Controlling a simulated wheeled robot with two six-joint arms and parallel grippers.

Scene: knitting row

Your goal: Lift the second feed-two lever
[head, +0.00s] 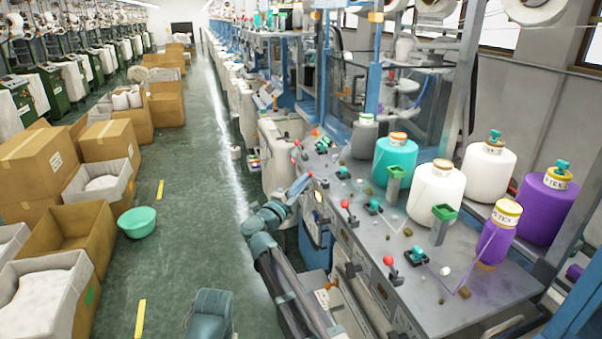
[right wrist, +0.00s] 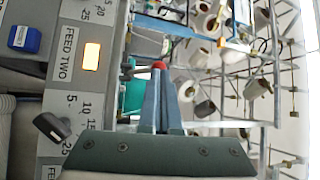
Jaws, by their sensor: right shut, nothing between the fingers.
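My right gripper (head: 302,184) reaches in from the aisle to the front edge of the grey machine table. It is shut and empty, and its fingers also show in the right wrist view (right wrist: 161,104). A small red ball knob (right wrist: 159,65) on a lever shows just beyond the fingertips. I cannot tell whether they touch it. In the head view, a red knob (head: 309,174) shows at the fingertips. The FEED TWO label (right wrist: 67,52) is on the panel beside a lit orange window (right wrist: 91,56).
More red-knobbed levers stand along the table, one nearer (head: 388,261) and one in the middle (head: 345,204). Yarn cones, teal (head: 394,163), white (head: 436,190) and purple (head: 540,210), stand behind them. Cardboard boxes (head: 115,143) line the left of the open aisle.

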